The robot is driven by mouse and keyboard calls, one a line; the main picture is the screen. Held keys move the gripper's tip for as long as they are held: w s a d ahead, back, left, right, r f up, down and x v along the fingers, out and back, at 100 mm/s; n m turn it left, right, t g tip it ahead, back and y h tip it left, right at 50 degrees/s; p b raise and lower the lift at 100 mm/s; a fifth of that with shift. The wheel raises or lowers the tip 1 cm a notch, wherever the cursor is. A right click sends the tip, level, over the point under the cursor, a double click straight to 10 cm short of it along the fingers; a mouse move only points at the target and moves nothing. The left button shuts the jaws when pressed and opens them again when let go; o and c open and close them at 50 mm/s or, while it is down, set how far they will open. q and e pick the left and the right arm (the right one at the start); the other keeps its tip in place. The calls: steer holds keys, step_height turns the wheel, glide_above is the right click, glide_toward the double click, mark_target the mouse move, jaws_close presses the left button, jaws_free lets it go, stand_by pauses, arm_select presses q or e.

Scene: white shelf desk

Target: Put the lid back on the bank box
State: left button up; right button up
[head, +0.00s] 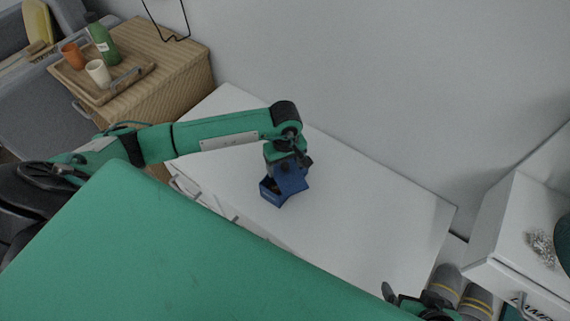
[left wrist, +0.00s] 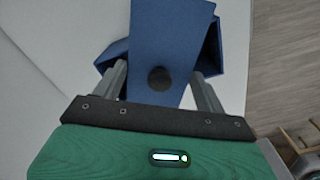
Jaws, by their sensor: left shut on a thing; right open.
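The blue bank box (head: 270,196) stands on the white desk, and its dark inside shows beside the lid. The flat blue lid (head: 293,180) is tilted over the box, covering part of its opening. My left gripper (head: 287,164) is above the box. In the left wrist view, the lid (left wrist: 172,35) with a dark round knob lies between the fingers of my left gripper (left wrist: 163,88), which is shut on it. The box (left wrist: 212,50) shows behind the lid on both sides. My right gripper (head: 412,300) is open and empty at the lower right, partly cut off.
The white desk top (head: 370,210) is clear around the box. A wooden cabinet (head: 175,65) at the upper left carries a tray (head: 135,78) with cups and a green bottle.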

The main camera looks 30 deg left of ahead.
stand_by(0.3)
arm_select(q)
steer(key=o, duration=1.1)
steer(key=shift+c, duration=0.2)
steer(key=shift+o, duration=0.2)
steer(key=shift+r, duration=0.1)
steer(key=shift+r+p, duration=2)
steer(key=shift+r, duration=1.45)
jaws_close()
